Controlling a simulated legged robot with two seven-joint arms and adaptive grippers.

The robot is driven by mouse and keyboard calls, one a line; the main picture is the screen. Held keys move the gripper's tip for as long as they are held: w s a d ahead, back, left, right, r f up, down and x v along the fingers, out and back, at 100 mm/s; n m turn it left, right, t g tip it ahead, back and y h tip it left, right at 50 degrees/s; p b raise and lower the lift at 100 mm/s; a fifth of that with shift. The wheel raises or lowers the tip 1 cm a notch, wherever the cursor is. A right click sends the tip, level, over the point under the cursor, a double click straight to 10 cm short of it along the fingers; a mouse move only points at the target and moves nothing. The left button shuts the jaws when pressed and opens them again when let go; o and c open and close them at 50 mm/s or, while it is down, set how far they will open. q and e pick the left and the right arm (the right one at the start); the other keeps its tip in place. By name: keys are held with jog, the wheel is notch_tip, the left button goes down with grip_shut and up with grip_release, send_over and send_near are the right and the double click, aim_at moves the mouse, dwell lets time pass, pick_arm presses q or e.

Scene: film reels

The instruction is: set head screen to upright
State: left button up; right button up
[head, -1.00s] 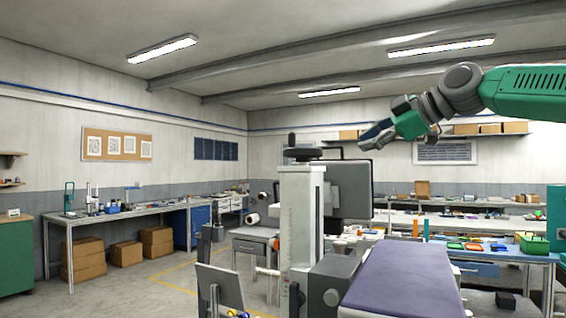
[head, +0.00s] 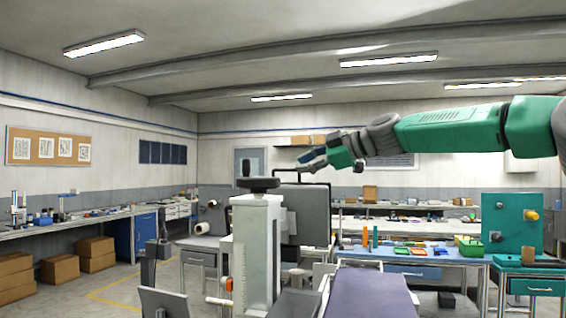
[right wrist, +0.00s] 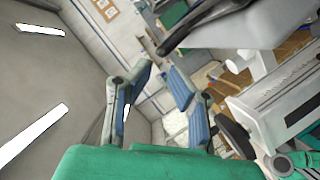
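The head screen (head: 312,208) is a dark grey flat panel in the head view. It stands beside a white column (head: 257,250) with a black knob (head: 260,184) on top. The panel looks roughly upright from here; its exact tilt is hard to tell. A thin dark bracket runs at its upper edge. My right gripper (head: 311,158) is above the panel's top edge in the picture, apparently apart from it. In the right wrist view the right gripper (right wrist: 160,75) has two blue-padded fingers spread, with nothing between them. My left gripper is not in view.
A purple padded bed (head: 368,298) lies in front, right of the column. A blue-topped bench (head: 410,258) with trays and a green box (head: 515,225) stand at the right. Cardboard boxes (head: 95,252) sit left on the floor. Open floor lies between them.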

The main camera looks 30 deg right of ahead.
aim_at(282, 171)
jog(key=x, duration=0.2)
jog(key=p+x, duration=0.1)
jog(key=x, duration=0.1)
jog(key=d+x, duration=0.1)
jog(key=x, duration=0.1)
jog(key=shift+w+f, duration=0.1)
jog(key=shift+f, duration=0.15)
jog(key=shift+w+a, duration=0.15)
jog(key=shift+a, duration=0.15)
jog(key=shift+a+r, duration=0.1)
jog(key=shift+a, duration=0.4)
jog(key=shift+d, duration=0.15)
grip_shut()
jog(key=shift+w+d, duration=0.1)
jog(key=shift+d, duration=0.05)
